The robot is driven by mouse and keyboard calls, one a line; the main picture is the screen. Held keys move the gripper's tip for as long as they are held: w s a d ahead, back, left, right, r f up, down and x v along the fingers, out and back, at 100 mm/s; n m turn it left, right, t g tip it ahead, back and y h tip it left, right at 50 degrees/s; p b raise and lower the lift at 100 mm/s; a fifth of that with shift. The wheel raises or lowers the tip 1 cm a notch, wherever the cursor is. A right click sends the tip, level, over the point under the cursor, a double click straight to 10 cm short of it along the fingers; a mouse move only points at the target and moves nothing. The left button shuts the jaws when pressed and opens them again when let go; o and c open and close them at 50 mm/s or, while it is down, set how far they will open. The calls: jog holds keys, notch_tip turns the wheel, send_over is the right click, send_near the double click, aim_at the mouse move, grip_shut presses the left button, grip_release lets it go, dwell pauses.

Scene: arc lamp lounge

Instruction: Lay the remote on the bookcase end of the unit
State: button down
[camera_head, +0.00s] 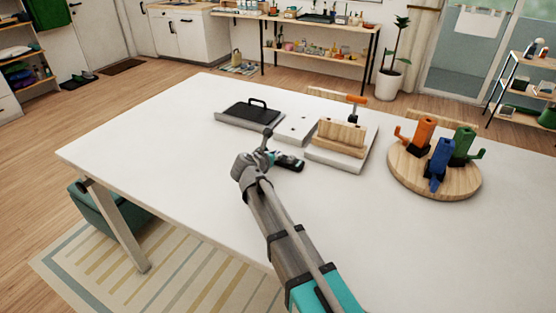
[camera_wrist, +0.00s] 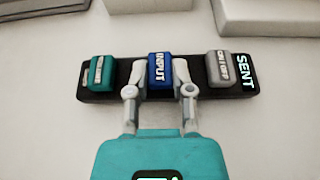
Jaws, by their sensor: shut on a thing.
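The remote is a dark bar with a teal, a blue "INPUT" and a grey "ON/OFF" button block, seen in the wrist view (camera_wrist: 208,88). In the head view the remote (camera_head: 291,163) shows as a small dark shape at the white table's middle. My gripper (camera_wrist: 159,87) is shut on the remote, its fingers on either side of the blue block. In the head view my gripper (camera_head: 279,159) partly hides the remote. I cannot tell which end is the bookcase.
A round wooden board (camera_head: 435,188) with orange, blue and green upright pieces stands to the right on the white table (camera_head: 160,140). An orange-topped piece (camera_head: 357,102) rises behind the wooden block. The table's left and front parts are clear.

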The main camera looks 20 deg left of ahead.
jog(key=shift+r, duration=0.1)
dwell(0.3)
notch_tip(320, 180, up, 3)
jog(key=p, duration=0.2)
jog(key=shift+f+p, duration=0.2)
jog(key=shift+p, duration=0.2)
jog(key=s+d+r+p, duration=0.8)
jog(key=s+r+p, duration=0.2)
jog(key=s, duration=0.1)
jog(key=shift+s, duration=0.15)
jog(key=shift+d+r, duration=0.1)
jog(key=shift+r+p, duration=0.15)
jog(key=shift+p, duration=0.15)
dwell(1.1)
dwell(0.3)
jog(key=w+a+f+b, duration=0.2)
jog(key=w+f+b, duration=0.1)
jog(key=w+a+f+b, duration=0.3)
jog(key=w, duration=0.1)
jog(key=w+a+f+b, duration=0.2)
jog(key=w+f+b, duration=0.1)
jog(key=shift+w+a, duration=0.35)
